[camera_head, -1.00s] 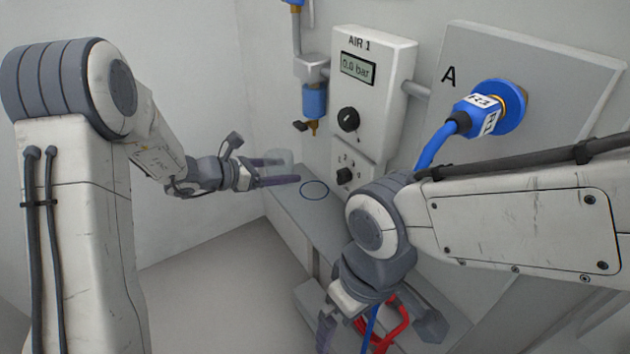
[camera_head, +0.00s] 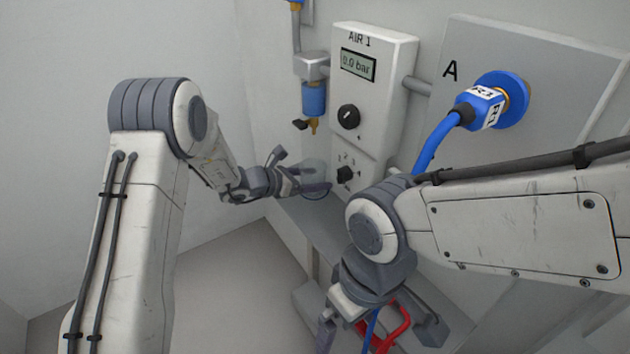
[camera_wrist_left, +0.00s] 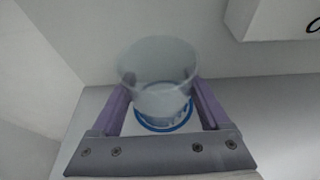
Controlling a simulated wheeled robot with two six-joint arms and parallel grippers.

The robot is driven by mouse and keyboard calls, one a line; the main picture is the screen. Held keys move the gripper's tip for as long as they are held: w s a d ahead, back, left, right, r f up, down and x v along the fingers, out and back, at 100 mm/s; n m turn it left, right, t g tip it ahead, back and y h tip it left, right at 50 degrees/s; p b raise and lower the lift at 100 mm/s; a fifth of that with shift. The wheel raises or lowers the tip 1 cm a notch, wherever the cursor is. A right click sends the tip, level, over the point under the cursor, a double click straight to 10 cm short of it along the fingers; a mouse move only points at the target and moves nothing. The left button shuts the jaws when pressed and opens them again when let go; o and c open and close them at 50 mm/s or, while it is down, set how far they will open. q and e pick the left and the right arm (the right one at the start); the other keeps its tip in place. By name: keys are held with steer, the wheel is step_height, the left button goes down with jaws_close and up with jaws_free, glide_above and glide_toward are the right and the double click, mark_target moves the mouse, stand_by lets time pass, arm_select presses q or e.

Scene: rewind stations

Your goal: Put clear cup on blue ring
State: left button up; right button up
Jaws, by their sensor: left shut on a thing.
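My left gripper (camera_head: 314,187) is shut on the clear cup (camera_head: 314,168), above the grey ledge by the wall. In the left wrist view the cup (camera_wrist_left: 160,72) stands upright between the two purple fingers. The blue ring (camera_wrist_left: 145,127) shows below the cup's base and partly through it. The cup is over the ring, but I cannot tell if it touches the ledge. In the head view the ring is mostly hidden by the gripper. My right gripper (camera_head: 378,335) is at the bottom, its fingers spread apart.
The AIR 1 panel (camera_head: 372,95) with knobs and a 0.0 bar display stands behind the ledge (camera_head: 305,222). A blue-bodied regulator (camera_head: 314,98) hangs left of it. A blue hose plug (camera_head: 480,107) sits in panel A. A red item (camera_head: 397,325) lies near my right gripper.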

arm_select(q)
steer(key=shift+d+f, duration=0.1)
steer(key=shift+d, duration=0.05)
steer(key=shift+f, duration=0.15)
steer(key=o, duration=1.2)
steer(key=shift+a+r, duration=0.25)
steer(key=shift+r, duration=0.05)
steer(key=p+v, duration=0.1)
steer(key=v, duration=1)
steer(key=shift+s+a+r, duration=0.1)
steer(key=shift+s+a, duration=0.05)
steer(key=shift+s, duration=0.1)
